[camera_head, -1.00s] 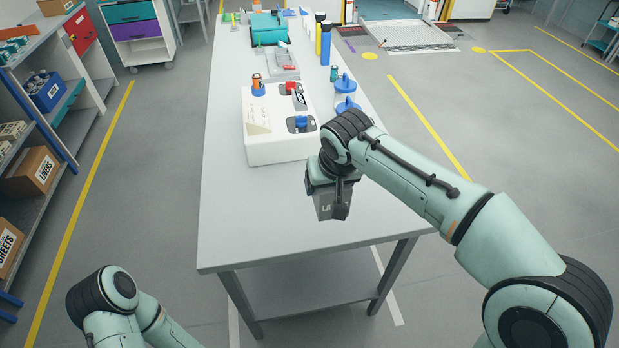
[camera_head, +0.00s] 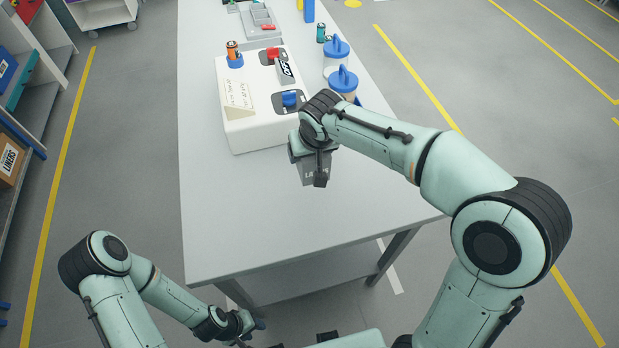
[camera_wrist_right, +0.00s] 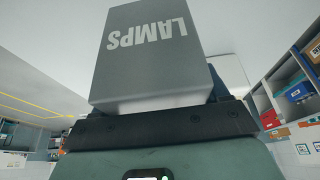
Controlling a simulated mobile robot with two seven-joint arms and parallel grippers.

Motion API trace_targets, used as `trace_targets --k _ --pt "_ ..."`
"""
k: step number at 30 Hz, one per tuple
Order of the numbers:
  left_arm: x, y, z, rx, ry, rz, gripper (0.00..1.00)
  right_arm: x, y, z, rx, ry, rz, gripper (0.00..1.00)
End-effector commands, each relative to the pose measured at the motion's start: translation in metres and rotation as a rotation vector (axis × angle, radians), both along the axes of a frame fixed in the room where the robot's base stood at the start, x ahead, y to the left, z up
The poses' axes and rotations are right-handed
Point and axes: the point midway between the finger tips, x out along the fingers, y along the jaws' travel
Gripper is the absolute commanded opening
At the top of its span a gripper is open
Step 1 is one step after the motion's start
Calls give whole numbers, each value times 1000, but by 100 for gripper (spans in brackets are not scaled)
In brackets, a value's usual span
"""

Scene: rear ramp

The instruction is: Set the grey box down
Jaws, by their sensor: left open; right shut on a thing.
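The grey box (camera_head: 306,174) hangs under my right gripper (camera_head: 318,168), over the near part of the light grey table (camera_head: 235,215). My right gripper is shut on it, with one dark finger across its near side. I cannot tell whether the box's underside touches the table. In the right wrist view the grey box (camera_wrist_right: 150,58) fills the top middle, with the word LAMPS upside down on its face. My left gripper (camera_head: 257,323) is open and low, in front of the table's near edge, with nothing seen in it.
A white panel box (camera_head: 248,135) with switches stands just behind the right gripper. The near left and near middle of the tabletop are bare.

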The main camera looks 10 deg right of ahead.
Motion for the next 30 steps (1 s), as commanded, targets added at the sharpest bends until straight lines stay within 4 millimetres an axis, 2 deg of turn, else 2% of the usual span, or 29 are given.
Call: trace_targets --k 1,6,13,19,23,30 --pt "-2 0 -3 0 2 0 43 -1 0 -16 -3 6 0 31" --pt "-5 0 -7 0 6 0 43 0 0 -51 -1 2 1 31" --pt "-6 0 -8 0 7 0 43 1 0 -71 -1 -2 1 31" --pt "-9 0 -12 0 10 0 43 1 0 -102 -2 1 -1 31" --pt "-9 0 -12 0 10 0 43 1 0 -109 0 -3 1 31" --pt "-10 0 -12 0 10 0 43 1 0 -108 0 -4 0 31"
